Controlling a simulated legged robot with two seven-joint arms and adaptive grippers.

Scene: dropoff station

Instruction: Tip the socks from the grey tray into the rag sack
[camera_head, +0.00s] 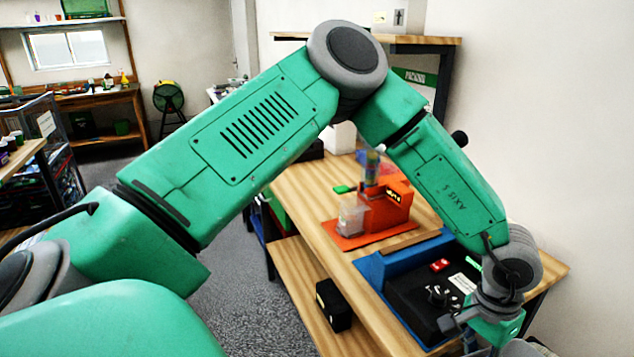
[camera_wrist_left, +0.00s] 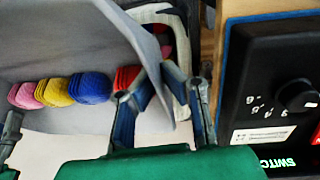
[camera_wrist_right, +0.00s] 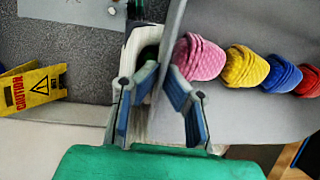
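The grey tray (camera_wrist_left: 60,35) holds a row of rolled socks in pink (camera_wrist_left: 27,94), yellow (camera_wrist_left: 56,90), blue (camera_wrist_left: 90,88) and red (camera_wrist_left: 127,78). It also shows in the right wrist view (camera_wrist_right: 235,25). My left gripper (camera_wrist_left: 160,85) has its fingertips closed on the tray wall beside the red sock. My right gripper (camera_wrist_right: 163,80) pinches the opposite wall beside the pink sock. A whitish cloth rim with a dark inside shows past the walls, probably the rag sack (camera_wrist_left: 180,25). In the head view my left arm hides the tray and sack.
A wooden bench (camera_head: 300,190) carries an orange device (camera_head: 385,207) and a black panel with a dial in a blue frame (camera_head: 385,268). A black box (camera_head: 333,305) sits on its lower shelf. A yellow caution sign (camera_wrist_right: 30,90) stands at the left in the right wrist view.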

